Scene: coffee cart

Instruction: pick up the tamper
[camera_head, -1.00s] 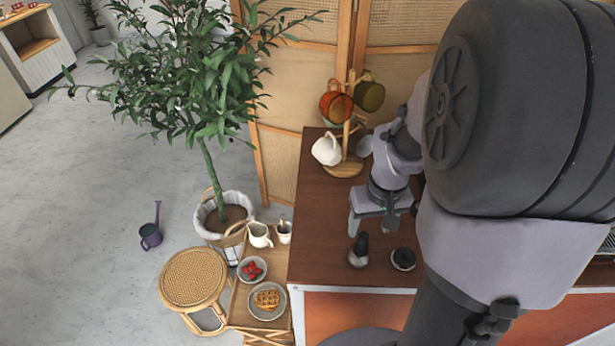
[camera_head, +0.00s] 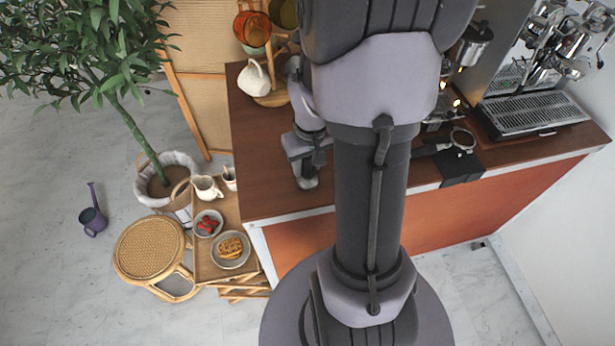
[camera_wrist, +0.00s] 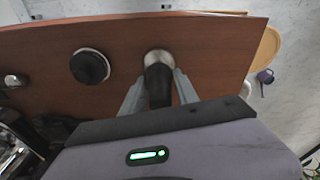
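The tamper (camera_wrist: 159,83) has a dark handle and a round metal base. In the wrist view it stands on the brown counter, its handle between the two fingers of my gripper (camera_wrist: 159,78). The fingers are spread, one on each side of the handle, with what look like narrow gaps; I see no clear grip. In the head view my gripper (camera_head: 305,160) points down over the counter's left part, and the tamper's metal base (camera_head: 307,183) shows just below it. The handle is mostly hidden there.
A black round tool (camera_wrist: 90,66) stands beside the tamper on the counter (camera_head: 262,190). A mug tree with a white mug (camera_head: 254,80) is behind. A portafilter (camera_head: 460,142) lies on a dark mat at right. A low tray table (camera_head: 205,265) stands left of the counter.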

